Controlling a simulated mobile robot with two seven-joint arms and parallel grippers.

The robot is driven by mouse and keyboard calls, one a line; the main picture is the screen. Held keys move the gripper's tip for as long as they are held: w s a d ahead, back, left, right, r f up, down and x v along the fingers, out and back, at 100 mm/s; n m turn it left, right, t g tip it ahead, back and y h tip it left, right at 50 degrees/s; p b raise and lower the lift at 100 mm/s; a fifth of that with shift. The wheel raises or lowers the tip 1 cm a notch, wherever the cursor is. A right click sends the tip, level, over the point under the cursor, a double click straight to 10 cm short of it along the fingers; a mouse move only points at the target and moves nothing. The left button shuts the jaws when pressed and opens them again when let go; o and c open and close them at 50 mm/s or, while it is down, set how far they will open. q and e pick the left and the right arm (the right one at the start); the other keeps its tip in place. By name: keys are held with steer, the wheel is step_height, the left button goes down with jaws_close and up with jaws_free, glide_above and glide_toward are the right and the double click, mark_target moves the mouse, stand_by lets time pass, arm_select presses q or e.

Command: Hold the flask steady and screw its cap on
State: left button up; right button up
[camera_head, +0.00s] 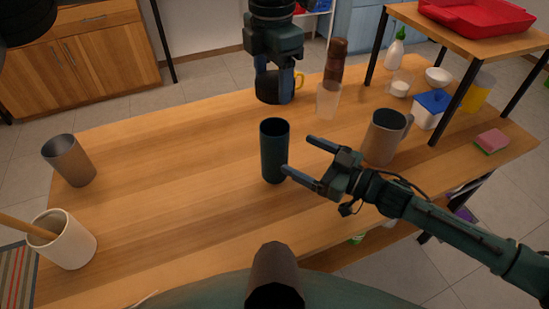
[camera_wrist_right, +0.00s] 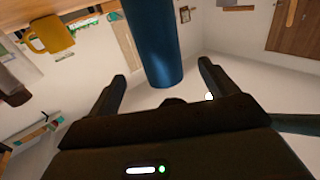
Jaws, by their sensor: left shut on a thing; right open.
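The flask (camera_head: 275,155) is a dark teal cylinder standing upright on the wooden table, its dark round top facing up. It also shows as a blue cylinder in the right wrist view (camera_wrist_right: 153,40). My right gripper (camera_head: 299,155) is open to the right of the flask. Its two fingers point toward the flask, with the flask ahead of the opening in the right wrist view.
A grey mug (camera_head: 383,138) stands right of my right gripper. Behind are a yellow mug (camera_head: 299,80), a clear glass (camera_head: 327,102) and a brown mill (camera_head: 335,62). A metal cup (camera_head: 70,162) and white crock (camera_head: 68,245) stand left.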

mark_target(268, 139)
steer(key=x, duration=1)
steer(key=shift+d, duration=0.1)
steer(key=shift+c, duration=0.4)
steer(key=c, duration=1.4)
arm_select(q)
steer(key=shift+f, duration=2.5)
steer(key=shift+f, duration=0.9)
steer(key=shift+f, duration=0.55)
